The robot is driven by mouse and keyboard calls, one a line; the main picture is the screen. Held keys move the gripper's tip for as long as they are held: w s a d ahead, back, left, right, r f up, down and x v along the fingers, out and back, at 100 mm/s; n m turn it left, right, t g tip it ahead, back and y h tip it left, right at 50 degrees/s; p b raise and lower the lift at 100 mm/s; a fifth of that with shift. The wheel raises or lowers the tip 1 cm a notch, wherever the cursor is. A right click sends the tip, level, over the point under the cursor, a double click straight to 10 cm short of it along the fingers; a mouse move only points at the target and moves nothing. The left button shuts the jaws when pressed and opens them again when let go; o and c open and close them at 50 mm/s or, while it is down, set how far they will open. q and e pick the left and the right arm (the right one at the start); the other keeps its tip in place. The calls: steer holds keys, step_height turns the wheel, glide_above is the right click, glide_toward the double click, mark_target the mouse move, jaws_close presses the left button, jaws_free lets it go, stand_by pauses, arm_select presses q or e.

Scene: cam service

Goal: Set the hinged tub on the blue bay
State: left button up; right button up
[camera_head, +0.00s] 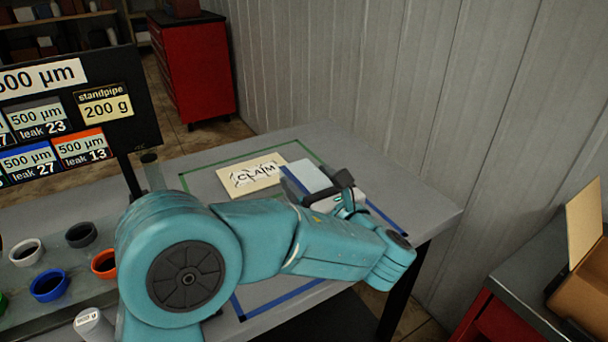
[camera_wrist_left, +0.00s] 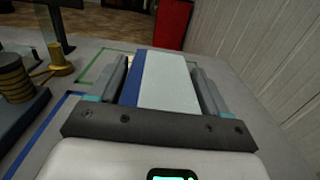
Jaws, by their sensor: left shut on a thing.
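The hinged tub, a box with a pale top and a blue side (camera_head: 312,176), is at the far side of the table. My left gripper (camera_head: 328,186) is shut on it. In the left wrist view the tub (camera_wrist_left: 168,82) sits between the two fingers. The blue bay is outlined by blue tape (camera_head: 283,299) on the grey table; my left arm covers much of it. The tub appears over or near its far edge. I cannot tell whether it touches the table. My right gripper is not in view.
A green-taped bay (camera_head: 204,166) with a CLAIM card (camera_head: 251,175) lies behind. Several coloured cups stand at left, including a blue one (camera_head: 49,286), below a dark sign board (camera_head: 80,115). A corrugated wall (camera_head: 400,90) runs behind the table's right side.

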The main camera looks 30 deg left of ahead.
arm_select(q)
steer(key=shift+a+r, duration=0.1)
steer(key=shift+a, duration=0.05)
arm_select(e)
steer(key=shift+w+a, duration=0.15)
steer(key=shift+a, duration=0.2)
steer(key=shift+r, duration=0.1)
arm_select(q)
steer(key=shift+d+f+b, duration=0.2)
steer(key=shift+f+b, duration=0.35)
steer(key=shift+f, duration=0.45)
step_height(320, 180, down, 4)
steer(key=shift+a+r+b, duration=0.1)
steer(key=shift+b, duration=1.15)
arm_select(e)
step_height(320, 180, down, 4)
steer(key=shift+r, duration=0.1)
